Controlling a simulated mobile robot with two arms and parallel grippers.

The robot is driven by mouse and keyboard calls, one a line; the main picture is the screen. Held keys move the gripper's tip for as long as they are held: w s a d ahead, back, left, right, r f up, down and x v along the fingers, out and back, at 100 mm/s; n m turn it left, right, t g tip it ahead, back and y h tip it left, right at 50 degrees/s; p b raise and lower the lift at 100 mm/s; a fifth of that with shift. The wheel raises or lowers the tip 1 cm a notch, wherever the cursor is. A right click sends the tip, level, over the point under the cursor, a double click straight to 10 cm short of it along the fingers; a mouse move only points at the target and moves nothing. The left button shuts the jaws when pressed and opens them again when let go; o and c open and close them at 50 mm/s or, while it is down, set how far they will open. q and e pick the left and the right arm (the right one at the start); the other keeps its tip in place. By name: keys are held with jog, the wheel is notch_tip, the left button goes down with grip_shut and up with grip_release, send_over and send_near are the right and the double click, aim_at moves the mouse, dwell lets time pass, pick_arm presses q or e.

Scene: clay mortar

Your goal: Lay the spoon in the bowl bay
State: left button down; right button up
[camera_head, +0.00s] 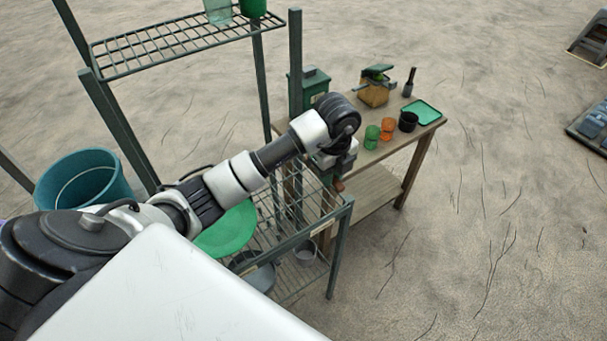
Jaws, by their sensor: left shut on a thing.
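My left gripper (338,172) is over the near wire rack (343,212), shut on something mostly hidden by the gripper. Only a small reddish-brown piece (338,186) shows below the fingers; it may be part of the spoon, but its shape cannot be made out. A green bowl or dish (228,232) sits at the rack's left, partly behind my arm. A grey bowl (256,277) and a small grey container (305,251) are lower in the rack. Small tags are on the rack's front; which bay is the bowl bay cannot be read. My right gripper is not in view.
A wooden table (395,152) behind the rack holds orange, green and black cups, a green tray (422,111), a dark bottle (409,82) and a sack-like item (374,94). A teal bucket (84,180) stands left. Rack posts rise near my arm. Floor at right is largely clear.

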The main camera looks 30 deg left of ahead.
pick_arm(q)
send_over(308, 186)
notch_tip(308, 186, down, 4)
jog(key=shift+f+p, duration=0.1)
jog(key=shift+p, duration=0.3)
notch_tip(308, 186, down, 4)
jog(key=shift+r+p, duration=0.1)
jog(key=shift+p, duration=0.2)
jog(key=shift+a+f, duration=0.1)
jog(key=shift+f, duration=0.15)
jog(key=shift+f, duration=0.1)
jog(key=c, duration=1)
grip_release()
